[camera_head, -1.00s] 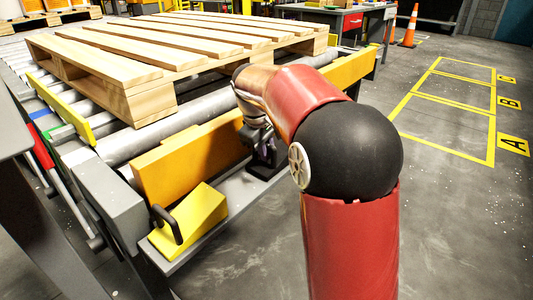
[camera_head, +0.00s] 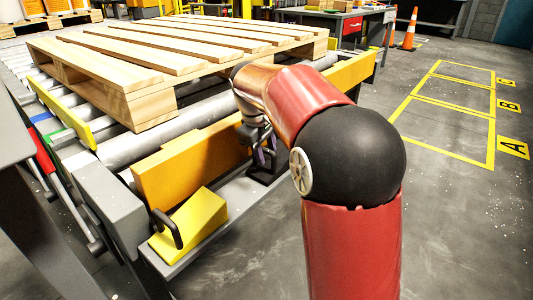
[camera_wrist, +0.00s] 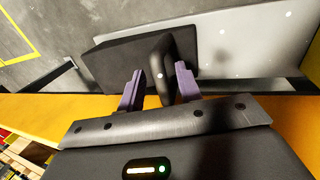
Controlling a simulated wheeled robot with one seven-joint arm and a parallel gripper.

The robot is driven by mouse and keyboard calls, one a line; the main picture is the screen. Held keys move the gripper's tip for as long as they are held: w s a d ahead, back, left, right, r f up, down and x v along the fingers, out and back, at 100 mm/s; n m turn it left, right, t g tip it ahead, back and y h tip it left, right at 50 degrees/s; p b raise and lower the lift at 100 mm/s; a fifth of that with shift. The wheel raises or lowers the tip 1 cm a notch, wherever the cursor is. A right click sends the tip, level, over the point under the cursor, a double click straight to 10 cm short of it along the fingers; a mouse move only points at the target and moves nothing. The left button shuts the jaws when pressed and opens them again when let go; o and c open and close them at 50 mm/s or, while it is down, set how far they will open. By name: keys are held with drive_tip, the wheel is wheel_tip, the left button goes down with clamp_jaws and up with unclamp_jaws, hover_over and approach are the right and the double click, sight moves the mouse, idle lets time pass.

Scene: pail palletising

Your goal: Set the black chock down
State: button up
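The black chock (camera_wrist: 112,58) lies on a grey ledge (camera_wrist: 240,42) in the wrist view, its looped handle facing my gripper. My gripper (camera_wrist: 160,88) has its two purple fingers apart, one on each side of the handle, with visible gaps between them and it. In the head view my gripper (camera_head: 264,152) is beyond my red arm, low beside the orange plate of the conveyor. The chock is small and dark below it there, partly hidden by the gripper.
A yellow chock (camera_head: 194,222) with a black handle sits on the near end of the ledge. A wooden pallet (camera_head: 150,62) rests on the roller conveyor beside the orange plate (camera_head: 190,165). Open floor with yellow-marked bays (camera_head: 455,105) lies to the right.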

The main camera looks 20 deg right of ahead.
drive_tip(key=p+v, duration=0.2)
drive_tip(key=v, duration=0.8)
drive_tip(key=s+d+m+t+y, duration=0.1)
drive_tip(key=s+m+t, duration=0.15)
drive_tip(key=s, duration=1.05)
drive_tip(key=s+f+m, duration=0.2)
drive_tip(key=s+f, duration=0.2)
drive_tip(key=s, duration=0.3)
drive_tip(key=s+f+m+t+y, duration=0.1)
drive_tip(key=s+f+m, duration=0.1)
drive_tip(key=s+f, duration=0.3)
drive_tip(key=s, duration=0.2)
drive_tip(key=shift+s+f+m, duration=0.2)
drive_tip(key=shift+s+m, duration=0.15)
drive_tip(key=shift+r, duration=0.1)
